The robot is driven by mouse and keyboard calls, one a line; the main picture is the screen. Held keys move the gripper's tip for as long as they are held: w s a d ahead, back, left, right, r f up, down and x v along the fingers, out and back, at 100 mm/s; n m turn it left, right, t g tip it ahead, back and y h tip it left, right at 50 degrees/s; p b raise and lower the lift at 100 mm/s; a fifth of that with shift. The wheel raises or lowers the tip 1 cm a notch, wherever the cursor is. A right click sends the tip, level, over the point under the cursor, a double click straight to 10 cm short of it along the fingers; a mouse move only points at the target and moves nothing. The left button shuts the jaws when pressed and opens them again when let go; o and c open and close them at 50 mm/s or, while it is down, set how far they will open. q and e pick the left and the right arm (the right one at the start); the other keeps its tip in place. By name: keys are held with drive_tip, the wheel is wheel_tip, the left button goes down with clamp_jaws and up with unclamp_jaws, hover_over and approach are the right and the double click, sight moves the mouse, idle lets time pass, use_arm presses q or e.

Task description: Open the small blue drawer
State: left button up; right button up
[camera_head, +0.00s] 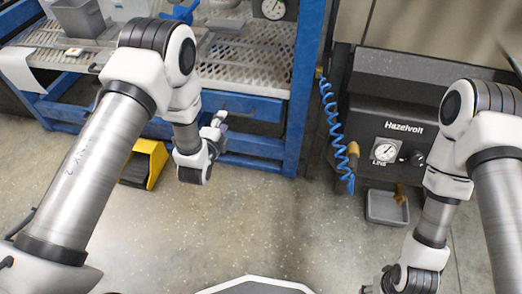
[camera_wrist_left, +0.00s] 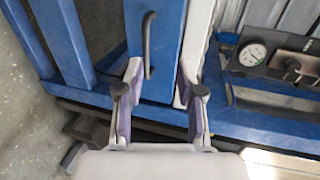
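The small blue drawer (camera_head: 256,108) sits under the perforated bench top in the head view. In the left wrist view its blue front (camera_wrist_left: 167,35) fills the top middle, with a dark bar handle (camera_wrist_left: 148,46) on it. My left gripper (camera_head: 219,119) is at the drawer front, partly hidden by its own wrist. In the left wrist view the left gripper (camera_wrist_left: 159,70) is open, and the handle's near end lies between its fingertips, closer to the left finger. I cannot tell whether they touch. My right gripper is at the bottom right of the head view, its fingers mostly out of sight.
A blue bench frame (camera_head: 297,90) surrounds the drawer. A yellow pedal box (camera_head: 157,163) stands on the floor below. A blue coiled hose (camera_head: 331,125) hangs to the right, beside a black Hazelvolt unit (camera_head: 365,125) and grey bin (camera_head: 386,207). The central floor is clear.

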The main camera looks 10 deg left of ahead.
sight(234, 114)
use_arm(q)
drive_tip(key=w+f+b, duration=0.1)
drive_tip(key=w, duration=0.1)
drive_tip(key=w+d+f+b, duration=0.1)
drive_tip(key=w+f+b, duration=0.1)
drive_tip(key=w, duration=0.1)
drive_tip(key=w+f+b, duration=0.1)
drive_tip(key=w+b, duration=0.1)
drive_tip(key=w, duration=0.1)
drive_tip(key=shift+w+d+f, duration=0.1)
drive_tip(key=shift+d+f, duration=0.15)
drive_tip(key=shift+f, duration=0.05)
drive_tip(key=shift+w, duration=0.4)
drive_tip(key=shift+r, duration=0.1)
clamp_jaws()
use_arm(e)
wheel_tip(234, 114, down, 8)
